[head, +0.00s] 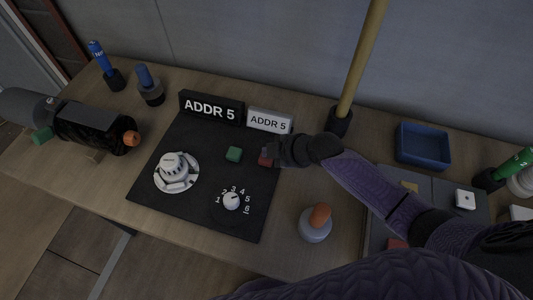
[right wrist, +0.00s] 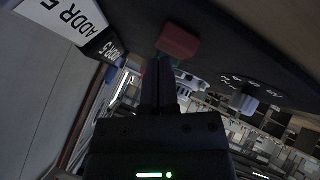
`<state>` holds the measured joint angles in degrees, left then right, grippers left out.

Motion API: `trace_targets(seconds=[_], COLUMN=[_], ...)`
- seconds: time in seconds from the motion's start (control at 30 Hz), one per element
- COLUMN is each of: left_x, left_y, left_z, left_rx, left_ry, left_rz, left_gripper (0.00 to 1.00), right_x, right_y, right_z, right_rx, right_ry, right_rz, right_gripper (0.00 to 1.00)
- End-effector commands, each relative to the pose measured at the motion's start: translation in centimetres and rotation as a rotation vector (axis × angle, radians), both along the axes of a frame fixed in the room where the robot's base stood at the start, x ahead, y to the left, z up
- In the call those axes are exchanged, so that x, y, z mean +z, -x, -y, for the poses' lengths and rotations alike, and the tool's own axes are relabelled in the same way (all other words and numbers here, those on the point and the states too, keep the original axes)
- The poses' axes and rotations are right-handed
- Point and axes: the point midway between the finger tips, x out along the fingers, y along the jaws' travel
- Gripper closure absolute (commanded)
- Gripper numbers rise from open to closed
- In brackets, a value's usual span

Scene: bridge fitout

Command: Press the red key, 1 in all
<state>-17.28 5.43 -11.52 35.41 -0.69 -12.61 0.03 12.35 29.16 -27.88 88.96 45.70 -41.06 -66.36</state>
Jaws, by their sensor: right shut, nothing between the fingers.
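The red key (head: 264,157) is on the dark panel (head: 205,213), right of the green key (head: 234,154). My right gripper (head: 274,153) reaches in from the right and hides part of the red key in the head view. In the right wrist view the red key (right wrist: 178,41) is just beyond the tips of my right gripper (right wrist: 159,65). Its fingers are shut together and empty. I cannot tell whether the tips touch the key. My left gripper is not in view.
The panel also has a white knob (head: 174,167) and a numbered dial (head: 231,201). Two ADDR 5 signs (head: 211,108) stand behind it. A yellow pole (head: 361,58), a blue tray (head: 422,146) and an orange-topped grey knob (head: 316,224) are to the right.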

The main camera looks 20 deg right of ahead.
Motion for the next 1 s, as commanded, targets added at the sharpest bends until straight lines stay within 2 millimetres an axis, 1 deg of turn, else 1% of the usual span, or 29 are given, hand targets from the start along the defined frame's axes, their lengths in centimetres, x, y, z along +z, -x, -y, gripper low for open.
trace_targets(seconds=[0.03,0.1,0.47,0.57,0.9,1.0], left_x=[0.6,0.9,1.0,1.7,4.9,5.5], left_y=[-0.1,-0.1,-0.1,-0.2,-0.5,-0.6], left_z=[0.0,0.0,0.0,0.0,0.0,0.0], left_rx=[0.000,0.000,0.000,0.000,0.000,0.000], left_ry=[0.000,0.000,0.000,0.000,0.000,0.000], left_rz=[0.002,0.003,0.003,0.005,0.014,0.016], left_gripper=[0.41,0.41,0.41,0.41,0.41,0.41], right_x=[0.7,1.0,1.1,1.9,5.5,6.2], right_y=[0.0,0.0,0.0,0.0,0.0,0.0], right_z=[0.0,0.0,0.0,0.0,0.0,0.0], right_rx=[0.001,0.001,0.000,0.000,0.000,0.001], right_ry=[0.000,0.000,0.001,0.001,0.001,0.001], right_rz=[0.002,0.002,0.001,0.003,0.003,0.002], right_gripper=[1.00,1.00,1.00,1.00,1.00,1.00])
